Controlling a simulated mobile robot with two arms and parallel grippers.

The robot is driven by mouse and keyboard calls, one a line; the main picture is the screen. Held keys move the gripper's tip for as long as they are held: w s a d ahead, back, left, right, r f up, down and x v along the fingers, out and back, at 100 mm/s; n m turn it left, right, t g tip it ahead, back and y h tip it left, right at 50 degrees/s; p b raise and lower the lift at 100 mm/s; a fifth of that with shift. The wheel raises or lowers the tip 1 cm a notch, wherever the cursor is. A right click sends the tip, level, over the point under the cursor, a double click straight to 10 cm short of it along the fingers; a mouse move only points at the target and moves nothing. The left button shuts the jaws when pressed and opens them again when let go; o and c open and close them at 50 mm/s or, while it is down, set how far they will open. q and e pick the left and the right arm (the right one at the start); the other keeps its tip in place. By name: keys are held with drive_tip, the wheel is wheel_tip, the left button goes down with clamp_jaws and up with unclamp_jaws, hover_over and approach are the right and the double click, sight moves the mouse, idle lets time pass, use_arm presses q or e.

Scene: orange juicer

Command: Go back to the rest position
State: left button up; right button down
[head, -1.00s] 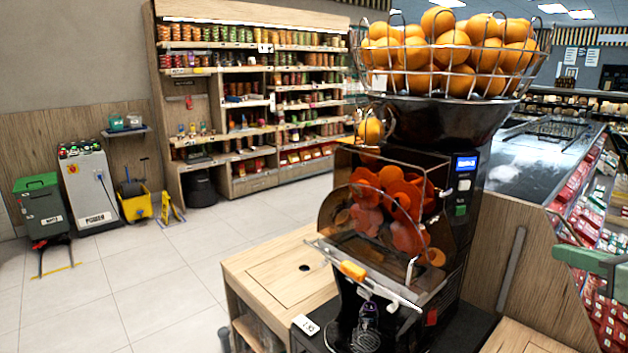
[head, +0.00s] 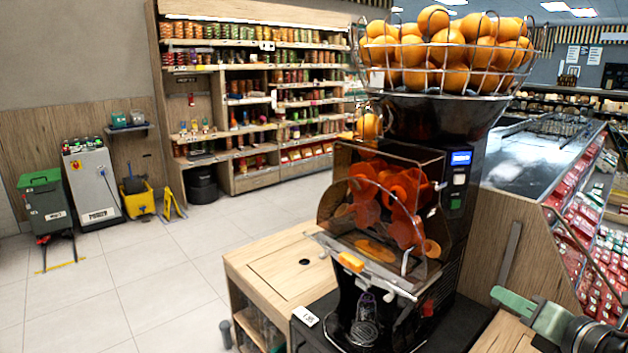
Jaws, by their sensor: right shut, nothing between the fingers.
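My right gripper (head: 506,298) shows at the lower right in the head view, with green fingers and a grey body. It is shut and empty, to the right of the juicer and apart from it. The orange juicer (head: 460,220) stands at the centre right, with a clear front cover over red-orange squeezing drums. A wire basket (head: 445,70) full of oranges sits on its top. My left gripper is out of view.
A wooden counter (head: 265,268) with a round hole is left of the juicer. A glass-topped display case (head: 530,160) stands behind at right. Bins and a power cabinet (head: 92,185) stand far left. The tiled floor (head: 170,270) between is clear.

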drive_tip(key=s+a+f+m+g+h, duration=0.1)
drive_tip(key=s+a+f+m, duration=0.2)
drive_tip(key=f+m, duration=0.45)
drive_tip(key=s+a+f+m+g+h, duration=0.1)
drive_tip(key=s+a+f+m+h, duration=0.1)
drive_tip(key=a+f+m, duration=0.4)
drive_tip(key=s+a+f+m+g, duration=0.2)
drive_tip(key=s+f+m+g, duration=0.2)
drive_tip(key=s+f+m, duration=0.55)
drive_tip(key=s+a+f+m+g, duration=0.2)
drive_tip(key=s+f+m+g, duration=0.4)
drive_tip(key=s, duration=0.6)
wheel_tip(320, 180, down, 27)
drive_tip(key=s, duration=0.2)
drive_tip(key=s+d+f+g, duration=0.1)
drive_tip(key=s+d+f, duration=0.1)
drive_tip(key=s+f, duration=1.5)
drive_tip(key=shift+d+g, duration=0.3)
